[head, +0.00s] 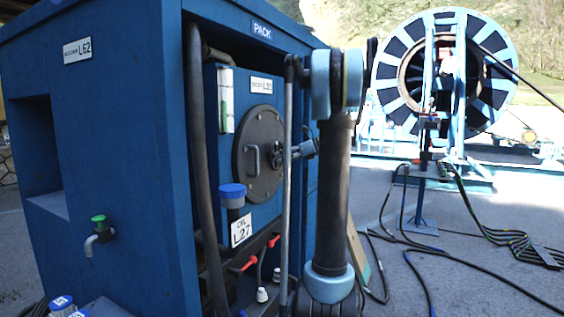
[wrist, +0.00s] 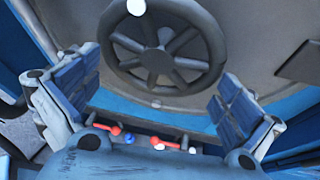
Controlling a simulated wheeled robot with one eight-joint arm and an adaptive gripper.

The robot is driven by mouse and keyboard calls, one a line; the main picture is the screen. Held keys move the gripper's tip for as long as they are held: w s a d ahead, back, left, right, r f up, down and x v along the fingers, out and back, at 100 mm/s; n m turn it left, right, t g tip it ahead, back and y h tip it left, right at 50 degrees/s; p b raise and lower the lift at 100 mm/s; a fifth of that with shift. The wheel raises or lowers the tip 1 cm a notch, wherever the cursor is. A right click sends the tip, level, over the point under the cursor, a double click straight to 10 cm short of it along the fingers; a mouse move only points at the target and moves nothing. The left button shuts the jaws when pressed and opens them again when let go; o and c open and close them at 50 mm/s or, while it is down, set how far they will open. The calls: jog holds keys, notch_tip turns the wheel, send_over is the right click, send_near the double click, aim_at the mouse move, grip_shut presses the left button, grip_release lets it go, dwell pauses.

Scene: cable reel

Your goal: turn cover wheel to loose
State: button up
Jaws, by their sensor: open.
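The cover wheel (wrist: 160,60) is a dark spoked handwheel in the upper middle of the wrist view, with a white spot on its upper rim. It sits on the round grey cover (head: 247,150) on the front of the blue cabinet. In the head view the wheel is small and partly hidden by my arm. My gripper (wrist: 157,92) is open and empty, with one blue-padded finger on each side, below the wheel in the wrist view. I see no finger touching the rim. In the head view my gripper (head: 305,149) is at the cover's right side.
A curved handle (head: 252,160) stands out from the cover. Below are red-handled valves (head: 250,264) and a blue-capped post (head: 232,193). A dark vertical pipe (head: 200,150) runs left of the cover. A large cable reel (head: 390,75) and loose cables stand behind right.

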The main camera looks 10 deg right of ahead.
jog(key=shift+w+a+f, duration=0.1)
jog(key=shift+a, duration=0.15)
jog(key=c, duration=0.8)
jog(key=shift+c, duration=0.2)
jog(key=shift+o, duration=0.4)
jog(key=shift+a, duration=0.1)
